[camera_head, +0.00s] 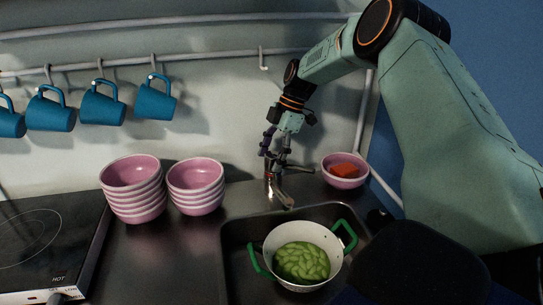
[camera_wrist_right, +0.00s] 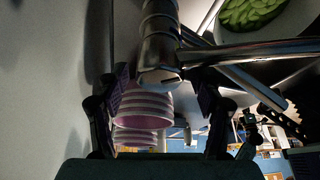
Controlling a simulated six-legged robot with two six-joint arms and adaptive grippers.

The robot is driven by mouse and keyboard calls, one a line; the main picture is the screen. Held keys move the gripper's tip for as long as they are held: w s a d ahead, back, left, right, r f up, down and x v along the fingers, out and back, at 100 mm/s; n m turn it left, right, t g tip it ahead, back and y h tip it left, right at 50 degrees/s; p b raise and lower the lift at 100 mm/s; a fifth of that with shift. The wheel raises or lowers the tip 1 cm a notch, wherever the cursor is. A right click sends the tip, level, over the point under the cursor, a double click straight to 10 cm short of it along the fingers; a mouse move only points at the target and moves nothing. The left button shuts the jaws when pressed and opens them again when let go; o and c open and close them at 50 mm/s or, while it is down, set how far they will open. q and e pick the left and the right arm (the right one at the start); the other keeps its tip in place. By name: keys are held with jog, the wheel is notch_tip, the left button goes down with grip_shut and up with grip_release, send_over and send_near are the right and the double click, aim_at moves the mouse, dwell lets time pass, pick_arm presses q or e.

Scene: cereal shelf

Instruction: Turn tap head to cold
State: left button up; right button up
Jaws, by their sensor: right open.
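The metal tap (camera_head: 283,196) stands at the back edge of the sink, with its spout reaching out over the basin. My right gripper (camera_head: 275,160) is just above the tap and hides part of its top. In the right wrist view the shiny tap body (camera_wrist_right: 160,42) comes in from the top and its end lies between the open fingers of my right gripper (camera_wrist_right: 163,88). The spout (camera_wrist_right: 250,50) runs off to the right there. I cannot tell whether a finger touches the tap, or how its head is turned. My left gripper is not in view.
A white pot (camera_head: 267,245) with green handles and green pods stands in the sink (camera_head: 232,240). Stacked pink bowls (camera_head: 135,190) are left of the tap; a pink bowl (camera_head: 345,182) with orange food is right. Blue mugs (camera_head: 102,105) hang behind. A hob (camera_head: 45,235) is at left.

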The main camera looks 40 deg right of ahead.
jog(key=shift+r, duration=0.1)
jog(key=v, duration=1.1)
jog(key=shift+d+r, duration=0.3)
jog(key=shift+r, duration=0.05)
jog(key=shift+s, duration=0.1)
jog(key=shift+a, duration=0.1)
